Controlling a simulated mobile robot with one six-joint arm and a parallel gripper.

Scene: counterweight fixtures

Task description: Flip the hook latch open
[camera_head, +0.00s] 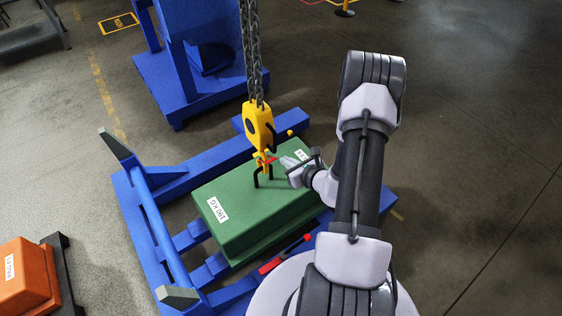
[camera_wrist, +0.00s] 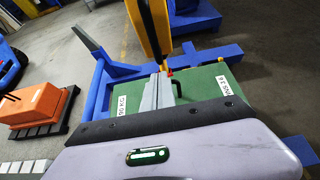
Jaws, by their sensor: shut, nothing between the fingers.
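A yellow hook block (camera_head: 259,126) hangs on a chain above a green counterweight (camera_head: 238,218). Its hook (camera_head: 262,164), with a small red latch (camera_head: 269,160), is at the black lifting handle (camera_head: 257,178) on top of the weight. Whether the hook passes under the handle is too small to tell. My gripper (camera_head: 285,161) is shut and empty, just right of the hook and latch; contact cannot be told. In the wrist view my gripper's fingers (camera_wrist: 158,90) point toward the yellow hook block (camera_wrist: 154,30). The red latch tip (camera_wrist: 169,73) shows just beyond them.
The weight rests on a blue frame (camera_head: 146,205) with a red-handled lever (camera_head: 285,255) at its front. A taller blue stand (camera_head: 200,55) is behind. An orange weight (camera_head: 22,275) sits at lower left. Floor at right is clear.

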